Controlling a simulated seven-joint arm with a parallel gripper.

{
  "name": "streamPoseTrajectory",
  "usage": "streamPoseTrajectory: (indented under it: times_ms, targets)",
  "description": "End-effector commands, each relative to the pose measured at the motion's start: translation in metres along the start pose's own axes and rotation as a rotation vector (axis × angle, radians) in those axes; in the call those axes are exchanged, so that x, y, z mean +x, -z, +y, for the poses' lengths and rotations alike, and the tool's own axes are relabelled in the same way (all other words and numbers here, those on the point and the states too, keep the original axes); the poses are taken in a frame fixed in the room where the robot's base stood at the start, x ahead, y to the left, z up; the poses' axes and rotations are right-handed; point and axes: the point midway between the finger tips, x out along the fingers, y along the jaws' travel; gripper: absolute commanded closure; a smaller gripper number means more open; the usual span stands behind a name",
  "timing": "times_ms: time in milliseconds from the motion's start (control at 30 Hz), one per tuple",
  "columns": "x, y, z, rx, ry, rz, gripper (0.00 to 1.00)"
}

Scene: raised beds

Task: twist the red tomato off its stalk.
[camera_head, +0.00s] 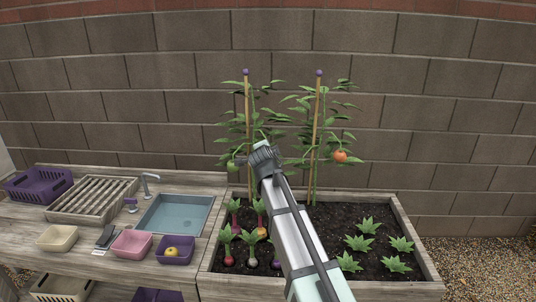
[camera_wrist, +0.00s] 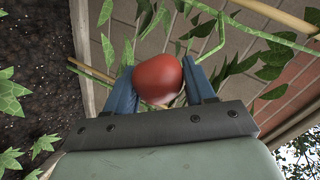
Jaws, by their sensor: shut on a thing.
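The red tomato (camera_wrist: 158,76) sits between the two blue fingers of my gripper (camera_wrist: 162,84) in the wrist view. The fingers are shut on its sides. Green stems and leaves (camera_wrist: 205,30) lie around and behind it; whether its stalk is still joined cannot be told. In the head view my gripper (camera_head: 262,152) is among the leaves of the left staked plant (camera_head: 240,125), and my arm hides the held tomato.
An orange tomato (camera_head: 340,156) hangs on the right staked plant (camera_head: 316,120). A green fruit (camera_head: 231,165) hangs left of my gripper. The raised bed (camera_head: 420,262) holds root vegetables and leafy plants. A sink (camera_head: 175,214), crates and bowls stand on the left counter.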

Motion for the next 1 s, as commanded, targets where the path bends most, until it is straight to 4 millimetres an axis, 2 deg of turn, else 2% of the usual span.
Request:
streamPoseTrajectory:
  times_ms: [500, 1000]
  targets:
    - [-0.020, 0.001, -0.002, 0.000, 0.000, 0.000, 0.85]
    - [-0.021, 0.002, -0.003, -0.010, 0.012, -0.024, 0.85]
